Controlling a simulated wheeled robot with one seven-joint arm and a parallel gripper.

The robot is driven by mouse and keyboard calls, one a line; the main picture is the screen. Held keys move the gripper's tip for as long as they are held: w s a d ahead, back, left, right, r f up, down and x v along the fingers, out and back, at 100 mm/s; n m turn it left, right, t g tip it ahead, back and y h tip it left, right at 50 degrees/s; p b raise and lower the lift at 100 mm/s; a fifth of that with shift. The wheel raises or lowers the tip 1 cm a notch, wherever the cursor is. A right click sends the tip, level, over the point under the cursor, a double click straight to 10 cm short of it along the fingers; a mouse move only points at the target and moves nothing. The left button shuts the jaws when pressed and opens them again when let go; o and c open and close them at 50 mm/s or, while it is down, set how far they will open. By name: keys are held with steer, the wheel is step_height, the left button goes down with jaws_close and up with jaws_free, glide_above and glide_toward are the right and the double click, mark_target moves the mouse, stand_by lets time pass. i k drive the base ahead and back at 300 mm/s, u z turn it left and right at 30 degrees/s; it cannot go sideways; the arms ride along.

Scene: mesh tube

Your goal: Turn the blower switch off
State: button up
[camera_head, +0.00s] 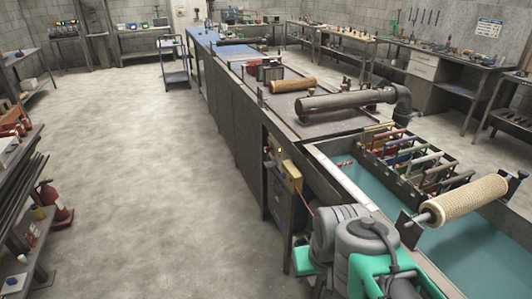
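A small yellow box (291,178) is fixed on the front side of the long bench, at its near corner. A small bright yellow spot (279,150) and a small reddish part (267,151) show just above and left of it. One of these may be the blower switch, but they are too small to tell which, or how it is set. My grey and green arm parts fill the bottom right, close to the box. My gripper's fingers do not show.
A trough with teal liquid (450,245) holds a rack of coloured-handled tools (410,160) and a mesh roll (464,200). A grey pipe (345,101) lies on the bench. The floor (150,190) between is clear.

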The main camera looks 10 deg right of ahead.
mark_target(267, 149)
steer(key=u, duration=0.5)
steer(key=i, duration=0.8)
steer(key=u, duration=1.05)
steer(key=i, duration=1.35)
steer(key=z, duration=0.3)
steer(key=i, duration=1.4)
steer(key=z, duration=0.8)
steer(key=i, duration=0.25)
steer(key=z, duration=0.25)
